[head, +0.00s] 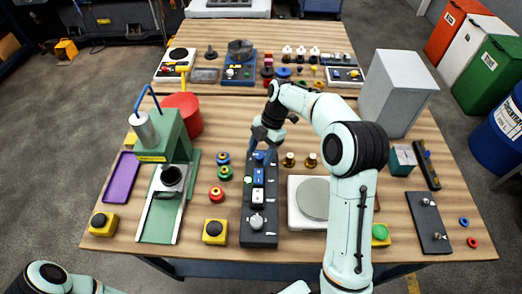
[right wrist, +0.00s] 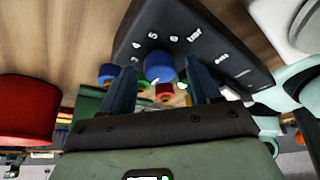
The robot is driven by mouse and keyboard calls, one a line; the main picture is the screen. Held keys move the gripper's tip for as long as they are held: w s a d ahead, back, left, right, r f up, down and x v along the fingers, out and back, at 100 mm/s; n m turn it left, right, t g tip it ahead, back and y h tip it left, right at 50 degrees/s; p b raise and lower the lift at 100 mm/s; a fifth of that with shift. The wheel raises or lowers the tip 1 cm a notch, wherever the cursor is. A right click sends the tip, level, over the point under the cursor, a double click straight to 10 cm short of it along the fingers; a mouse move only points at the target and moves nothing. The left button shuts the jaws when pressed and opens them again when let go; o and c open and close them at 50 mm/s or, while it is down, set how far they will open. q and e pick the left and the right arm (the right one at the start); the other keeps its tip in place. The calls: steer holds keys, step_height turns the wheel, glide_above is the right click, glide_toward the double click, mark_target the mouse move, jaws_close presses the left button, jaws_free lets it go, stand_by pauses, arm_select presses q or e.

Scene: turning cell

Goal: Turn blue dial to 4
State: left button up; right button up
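The dark control panel (head: 262,238) lies lengthwise in the middle of the table. In the head view the panel's far end is partly covered by my right gripper (head: 262,146). In the right wrist view the right gripper (right wrist: 162,85) has its two dark blue fingers apart, with the dial between their tips and a gap visible on each side. My left gripper is not in view.
A silver knob (head: 256,222) and blue switches (head: 258,178) share the panel. A green press (head: 170,135) and a red cylinder (head: 184,112) stand to the left. A white scale with a round plate (head: 313,198) and a grey box (head: 392,90) stand to the right.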

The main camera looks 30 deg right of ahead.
steer(key=c, duration=0.9)
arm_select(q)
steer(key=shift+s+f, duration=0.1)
